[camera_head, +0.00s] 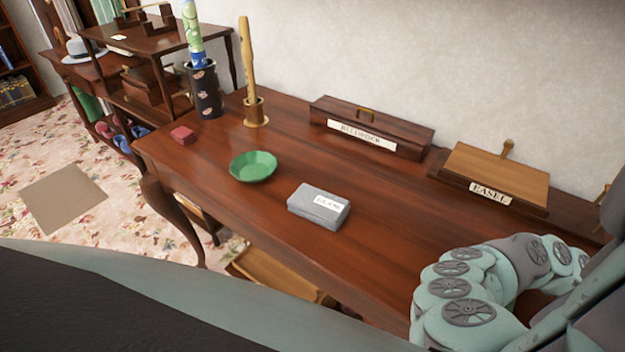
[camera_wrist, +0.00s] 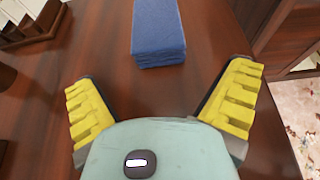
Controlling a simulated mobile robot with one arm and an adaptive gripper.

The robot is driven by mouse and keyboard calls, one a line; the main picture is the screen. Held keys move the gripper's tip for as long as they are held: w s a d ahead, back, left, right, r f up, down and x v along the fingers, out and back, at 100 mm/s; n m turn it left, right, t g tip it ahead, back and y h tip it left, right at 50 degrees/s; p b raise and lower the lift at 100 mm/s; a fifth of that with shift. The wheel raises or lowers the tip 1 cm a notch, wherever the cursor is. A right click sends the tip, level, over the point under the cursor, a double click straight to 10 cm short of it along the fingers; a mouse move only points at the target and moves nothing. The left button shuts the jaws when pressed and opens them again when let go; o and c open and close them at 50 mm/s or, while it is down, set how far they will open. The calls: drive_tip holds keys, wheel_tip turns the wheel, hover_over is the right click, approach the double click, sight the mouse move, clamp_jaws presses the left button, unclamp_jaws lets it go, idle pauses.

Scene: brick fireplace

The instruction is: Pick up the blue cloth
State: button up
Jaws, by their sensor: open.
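The blue cloth (camera_wrist: 158,30) shows in the wrist view as a folded, layered stack on the dark red-brown table, at the top centre; its far end is cut off by the frame. My gripper (camera_wrist: 162,79) is open, with its two yellow ridged fingers spread wide at left and right. Nothing is between the fingers except bare table, and the cloth lies beyond them, apart from both. In the head view I cannot see the cloth or my gripper's fingers; my arm covers the table's lower right.
A dark vase (camera_head: 205,92) and a brass holder (camera_head: 255,112) stand at the far left.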

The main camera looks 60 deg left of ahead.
drive_tip(key=p+x, duration=0.1)
drive_tip(key=x, duration=0.4)
drive_tip(key=shift+w+r, duration=0.15)
drive_tip(key=shift+r, duration=0.05)
drive_tip(key=shift+d+f, duration=0.35)
drive_tip(key=shift+d, duration=0.1)
drive_tip(key=shift+c, duration=0.3)
drive_tip(key=c, duration=1.2)
drive_tip(key=shift+a+r, duration=0.1)
